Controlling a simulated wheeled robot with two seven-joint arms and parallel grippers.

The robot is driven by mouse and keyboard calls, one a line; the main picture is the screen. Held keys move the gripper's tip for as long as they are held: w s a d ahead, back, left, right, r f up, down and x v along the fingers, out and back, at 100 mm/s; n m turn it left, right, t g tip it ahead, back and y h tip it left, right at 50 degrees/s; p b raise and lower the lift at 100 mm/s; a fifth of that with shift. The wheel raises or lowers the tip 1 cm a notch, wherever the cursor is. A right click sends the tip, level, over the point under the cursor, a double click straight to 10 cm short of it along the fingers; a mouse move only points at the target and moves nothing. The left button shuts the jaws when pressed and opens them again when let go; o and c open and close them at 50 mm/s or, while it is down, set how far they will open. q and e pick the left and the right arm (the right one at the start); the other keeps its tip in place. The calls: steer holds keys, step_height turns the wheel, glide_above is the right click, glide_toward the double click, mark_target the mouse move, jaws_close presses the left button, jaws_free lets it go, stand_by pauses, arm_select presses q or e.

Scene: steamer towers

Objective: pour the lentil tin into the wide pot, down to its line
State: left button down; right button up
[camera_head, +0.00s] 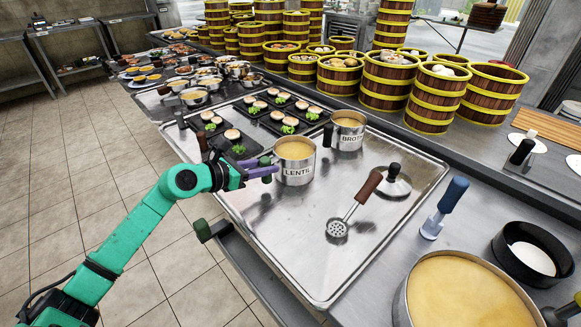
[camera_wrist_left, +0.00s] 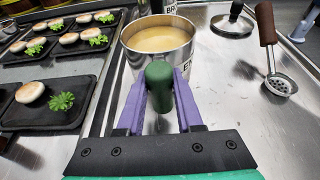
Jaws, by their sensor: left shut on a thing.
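The lentil tin (camera_head: 297,172) is a steel tin labelled LENTIL, standing upright on the metal tray and filled near its rim with yellowish contents. It also shows in the left wrist view (camera_wrist_left: 187,62), straight ahead of the fingers. My left gripper (camera_head: 268,170) is at the tin's left side, its purple fingers shut on the tin's dark green handle (camera_wrist_left: 159,85). The wide pot (camera_head: 401,308) is at the bottom right of the head view, cut off by the edge, with yellow contents inside. I cannot see a line on it. My right gripper is not in view.
The broth tin (camera_head: 349,137) stands just behind the lentil tin. A slotted ladle (camera_head: 338,228) and a lid (camera_head: 394,183) lie on the tray (camera_head: 290,270). A blue-handled tool (camera_head: 445,205) and a black-rimmed bowl (camera_head: 535,258) stand near the pot. Steamer towers (camera_head: 388,82) line the back.

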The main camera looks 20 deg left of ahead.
mark_target(264, 159)
arm_select(q)
steer(key=shift+w+r+p, duration=0.1)
steer(key=shift+r+p, duration=1.25)
steer(key=shift+r, duration=0.5)
steer(key=c, duration=1.5)
jaws_free()
jaws_close()
